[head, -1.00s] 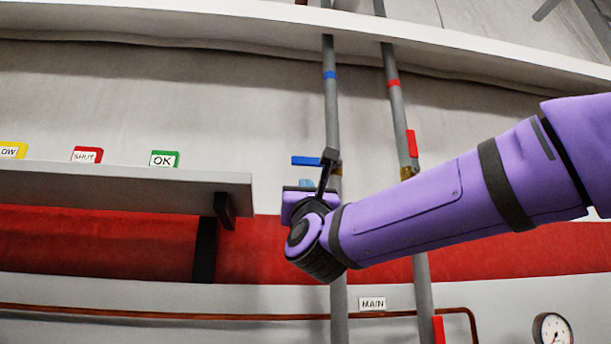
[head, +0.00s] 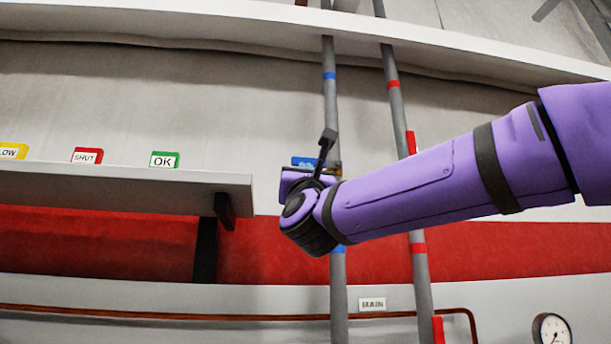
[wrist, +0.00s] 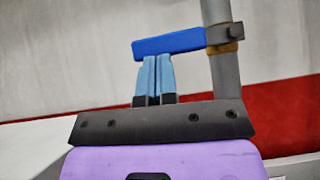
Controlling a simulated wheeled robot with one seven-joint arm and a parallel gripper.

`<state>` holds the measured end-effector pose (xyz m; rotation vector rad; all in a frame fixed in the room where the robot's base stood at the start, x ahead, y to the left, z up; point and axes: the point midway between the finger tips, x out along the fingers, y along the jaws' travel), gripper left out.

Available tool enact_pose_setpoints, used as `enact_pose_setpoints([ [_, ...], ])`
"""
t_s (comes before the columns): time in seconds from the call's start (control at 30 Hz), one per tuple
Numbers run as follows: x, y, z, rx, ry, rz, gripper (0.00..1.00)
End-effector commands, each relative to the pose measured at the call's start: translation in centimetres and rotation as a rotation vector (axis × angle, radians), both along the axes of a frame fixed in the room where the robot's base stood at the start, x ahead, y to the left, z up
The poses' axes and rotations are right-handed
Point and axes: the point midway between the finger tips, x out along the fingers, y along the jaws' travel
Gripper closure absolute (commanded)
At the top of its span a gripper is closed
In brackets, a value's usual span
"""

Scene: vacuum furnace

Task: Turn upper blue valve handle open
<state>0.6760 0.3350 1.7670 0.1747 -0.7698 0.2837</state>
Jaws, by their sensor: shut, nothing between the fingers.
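The upper blue valve handle (wrist: 167,44) sticks out to the left from its brass-coloured valve (wrist: 224,46) on the grey pipe in the wrist view, close to level with a slight tilt. In the head view the blue handle (head: 303,161) is partly covered by my wrist. My gripper (wrist: 154,60) has light blue fingers pressed together with nothing between them. The fingertips are just under the handle's lower edge, left of the pipe; whether they touch it I cannot tell.
A second pipe with a red handle (head: 411,142) stands to the right, partly behind my arm. A grey shelf (head: 120,187) with yellow, red and green label blocks is at left. A MAIN label (head: 372,304) and a gauge (head: 552,330) are lower down.

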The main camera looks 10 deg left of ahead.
Motion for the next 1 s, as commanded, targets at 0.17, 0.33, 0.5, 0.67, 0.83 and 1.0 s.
enact_pose_setpoints([
  [0.17, 0.0, 0.1, 0.2, 0.021, 0.007, 0.0, 1.0],
  [0.33, 0.0, 0.2, 0.3, 0.047, 0.017, -0.001, 1.0],
  [0.5, -0.1, 0.3, 0.8, 0.091, 0.029, 0.001, 1.0],
  [0.67, -0.1, 0.5, 1.4, 0.169, 0.055, 0.001, 1.0],
  [0.83, -0.2, 0.7, 2.5, 0.303, 0.101, 0.001, 1.0],
  [1.0, -0.2, 0.6, 3.8, 0.339, 0.111, 0.0, 1.0],
])
